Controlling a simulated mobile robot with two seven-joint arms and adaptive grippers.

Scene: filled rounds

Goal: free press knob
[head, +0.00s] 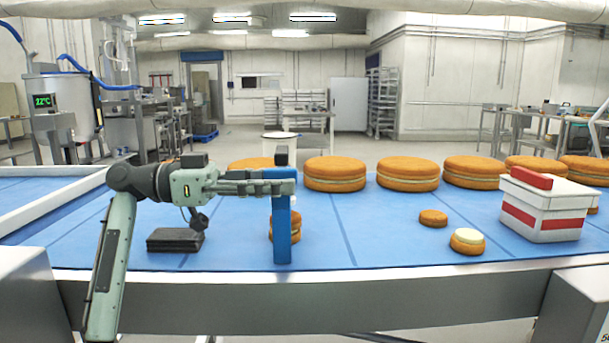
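My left gripper (288,183) reaches in from the left, level above the blue belt, its fingers seen from the side. Its fingertips cross a blue upright piece (282,235) that has a dark block (281,156) at its top, above the fingers. The fingers overlap this piece, but I cannot tell whether they grip it or pass in front, nor whether they are open. No part is clearly recognisable as the press knob. A small filled round (271,226) is partly hidden behind the blue piece. My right gripper is not in view.
A black flat stack (175,240) lies below my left arm. Small rounds (433,217) (467,241) lie at the right, beside a white box with red stripes (541,209) and a red bar (531,178). Large filled rounds (407,174) line the far side.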

